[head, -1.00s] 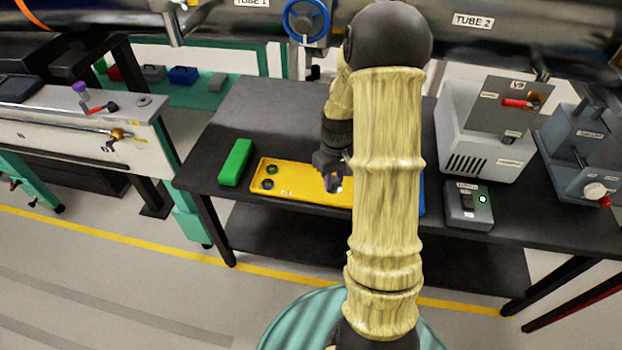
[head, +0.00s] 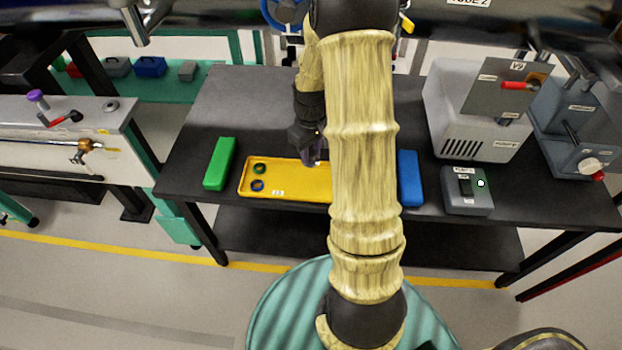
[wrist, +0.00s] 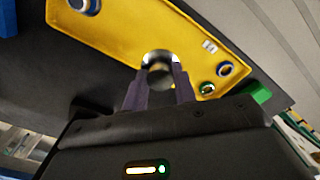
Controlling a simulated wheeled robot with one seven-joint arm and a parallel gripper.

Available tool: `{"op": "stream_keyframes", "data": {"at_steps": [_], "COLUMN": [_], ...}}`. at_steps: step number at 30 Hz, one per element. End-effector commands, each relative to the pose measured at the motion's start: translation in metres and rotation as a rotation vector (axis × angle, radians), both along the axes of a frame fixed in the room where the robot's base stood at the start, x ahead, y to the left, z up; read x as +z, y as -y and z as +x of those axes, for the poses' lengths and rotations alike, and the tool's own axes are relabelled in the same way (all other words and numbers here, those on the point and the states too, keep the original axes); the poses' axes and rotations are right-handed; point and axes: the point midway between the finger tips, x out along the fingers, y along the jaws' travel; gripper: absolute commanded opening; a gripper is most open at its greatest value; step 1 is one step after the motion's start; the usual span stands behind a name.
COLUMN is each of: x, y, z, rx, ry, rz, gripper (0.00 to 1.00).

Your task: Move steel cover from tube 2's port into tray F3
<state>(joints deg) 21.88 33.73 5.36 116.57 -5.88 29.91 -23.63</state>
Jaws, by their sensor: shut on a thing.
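My gripper (head: 313,160) is shut on the steel cover (wrist: 159,70), a round, shiny piece with a dark centre, held between the fingertips in the wrist view. In the head view my arm and gripper hide most of it. The yellow tray (head: 290,188) lies on the dark bench, with a small label that seems to read F3. My gripper appears over its back edge; the height above it is hard to tell. In the wrist view the tray (wrist: 115,38) lies beyond the fingertips. Tube 2 (head: 440,22) shows at the top; its port is not visible.
A green ring (head: 259,168) and a blue ring (head: 257,185) lie at the tray's left end. A green block (head: 219,164) and a blue block (head: 410,178) flank the tray. A grey control box (head: 467,190) stands further right.

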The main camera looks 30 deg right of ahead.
Motion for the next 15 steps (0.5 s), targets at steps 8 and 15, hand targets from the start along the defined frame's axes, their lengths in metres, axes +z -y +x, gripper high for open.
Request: {"op": "stream_keyframes", "data": {"at_steps": [8,15], "x": [-0.046,-0.061], "y": [0.002,0.004], "z": [-0.002,-0.001], "rx": [-0.004,-0.007], "ry": [-0.005,0.000], "rz": [0.002,0.000], "gripper": [0.04,0.04]}}
